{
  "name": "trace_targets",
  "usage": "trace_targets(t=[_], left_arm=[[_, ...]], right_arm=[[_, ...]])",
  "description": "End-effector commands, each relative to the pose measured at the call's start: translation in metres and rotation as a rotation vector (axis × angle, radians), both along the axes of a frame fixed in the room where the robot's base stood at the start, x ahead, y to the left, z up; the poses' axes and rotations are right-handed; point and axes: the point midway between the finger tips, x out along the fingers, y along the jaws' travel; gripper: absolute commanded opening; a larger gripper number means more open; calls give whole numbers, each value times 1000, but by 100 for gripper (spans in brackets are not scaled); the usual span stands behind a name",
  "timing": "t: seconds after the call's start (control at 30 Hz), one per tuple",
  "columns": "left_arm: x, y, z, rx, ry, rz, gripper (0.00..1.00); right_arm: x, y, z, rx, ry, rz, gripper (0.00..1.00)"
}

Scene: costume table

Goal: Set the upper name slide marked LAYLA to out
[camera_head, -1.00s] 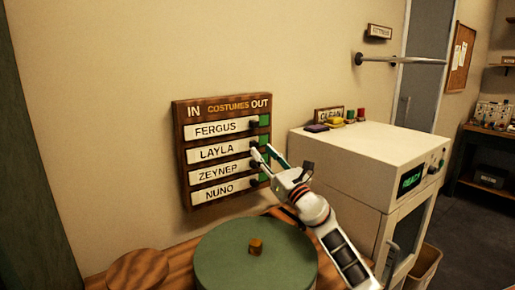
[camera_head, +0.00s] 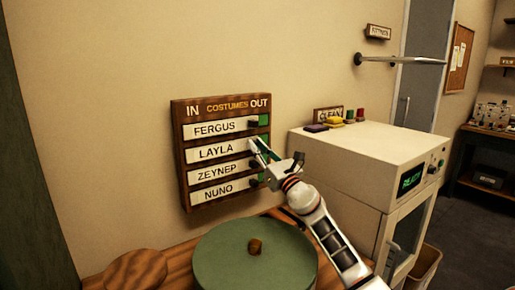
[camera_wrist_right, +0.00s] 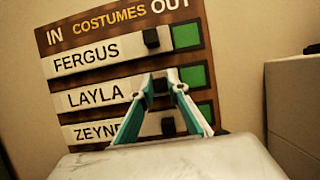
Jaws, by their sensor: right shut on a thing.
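The dark wooden costumes board (camera_head: 180,150) hangs on the wall, with IN at its left and OUT at its right. The white LAYLA slide (camera_head: 215,152) is the second row from the top; it also shows in the right wrist view (camera_wrist_right: 96,97). A green patch (camera_wrist_right: 205,108) is bare at the right end of its row, under OUT. My right gripper (camera_head: 257,144) is at the right end of this slide. In the right wrist view its fingertips (camera_wrist_right: 161,82) are shut on the slide's dark knob, which they mostly hide. My left gripper is not in view.
The FERGUS slide (camera_head: 214,129) is just above, with its black knob (camera_wrist_right: 151,38) close to my fingers. The ZEYNEP slide (camera_head: 216,172) and NUNO slide (camera_head: 217,191) are below. A green round lid (camera_head: 225,265) stands below the board. A white machine (camera_head: 345,160) is at the right.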

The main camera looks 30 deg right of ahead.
Motion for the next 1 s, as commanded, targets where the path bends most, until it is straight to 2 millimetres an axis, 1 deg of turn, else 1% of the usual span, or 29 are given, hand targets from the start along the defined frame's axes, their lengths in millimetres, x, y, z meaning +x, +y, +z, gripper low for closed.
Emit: trace_targets(t=[0.3, 0.4, 0.53, 0.77, 0.8, 0.83, 0.87, 1.0], left_arm=[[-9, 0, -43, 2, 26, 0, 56], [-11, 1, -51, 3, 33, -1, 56], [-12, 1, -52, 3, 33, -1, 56], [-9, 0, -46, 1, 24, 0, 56], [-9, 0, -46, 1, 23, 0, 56], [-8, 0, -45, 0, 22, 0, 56], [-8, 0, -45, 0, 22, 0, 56], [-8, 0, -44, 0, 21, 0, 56]], right_arm=[[7, -44, -5, -3, 1, -3, 0], [8, -53, -4, -3, 2, -2, 0], [8, -57, -1, 0, 1, -1, 0], [8, -59, 1, 1, -1, -4, 0], [8, -59, 1, 1, -1, -4, 20], [8, -59, 1, 0, -1, -4, 28], [8, -59, 1, 0, -1, -4, 32], [8, -58, 1, 0, -1, -3, 32]])
